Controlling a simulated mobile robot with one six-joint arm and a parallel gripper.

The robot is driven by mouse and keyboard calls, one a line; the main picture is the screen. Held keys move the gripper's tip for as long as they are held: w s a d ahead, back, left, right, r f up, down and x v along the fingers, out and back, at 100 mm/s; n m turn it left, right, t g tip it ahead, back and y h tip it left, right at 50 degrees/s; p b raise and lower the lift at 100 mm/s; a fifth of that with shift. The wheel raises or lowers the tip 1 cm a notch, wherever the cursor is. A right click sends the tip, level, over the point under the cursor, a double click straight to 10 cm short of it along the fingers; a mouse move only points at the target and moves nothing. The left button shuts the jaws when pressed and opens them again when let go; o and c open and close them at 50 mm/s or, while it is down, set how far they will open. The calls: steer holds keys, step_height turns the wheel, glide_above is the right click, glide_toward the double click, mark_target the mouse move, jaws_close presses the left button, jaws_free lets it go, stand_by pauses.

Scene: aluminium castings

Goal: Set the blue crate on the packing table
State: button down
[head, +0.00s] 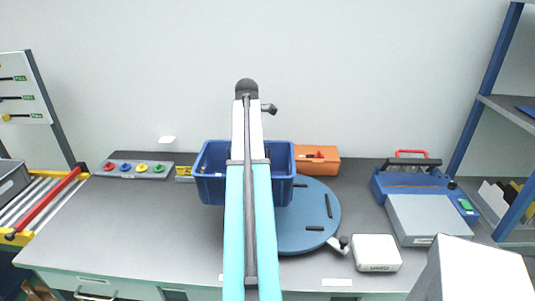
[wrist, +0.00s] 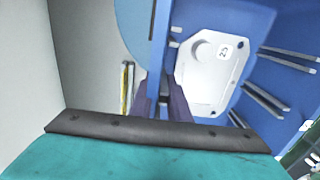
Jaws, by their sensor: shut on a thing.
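The blue crate (head: 283,188) is at the middle of the head view, over the back of the grey table (head: 130,230). My arm crosses in front of it and hides its middle and my gripper. In the wrist view my gripper (wrist: 160,92) is shut on the crate's thin blue wall (wrist: 159,45). A pale casting (wrist: 208,68) with a dark-marked label lies inside the crate. I cannot tell whether the crate's base touches anything below.
A blue round turntable (head: 322,229) lies right of and below the crate in the picture. An orange box (head: 325,158) stands behind, a white box (head: 376,253) front right, and a blue-and-grey machine (head: 425,215) right. The table's left front is clear.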

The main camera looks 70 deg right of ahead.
steer(key=w+a+f, duration=0.2)
steer(key=w+a, duration=1)
steer(key=a, duration=0.2)
steer(key=w+a+f, duration=0.2)
steer(key=w+a, duration=1)
steer(key=a, duration=0.1)
steer(key=w+a+f, duration=0.2)
steer(key=a, duration=1.5)
steer(key=w+a+f+n, duration=0.1)
steer(key=w+a+f, duration=0.1)
steer(key=a, duration=1.5)
steer(key=shift+w, duration=0.85)
steer(key=shift+w+a+f, duration=0.1)
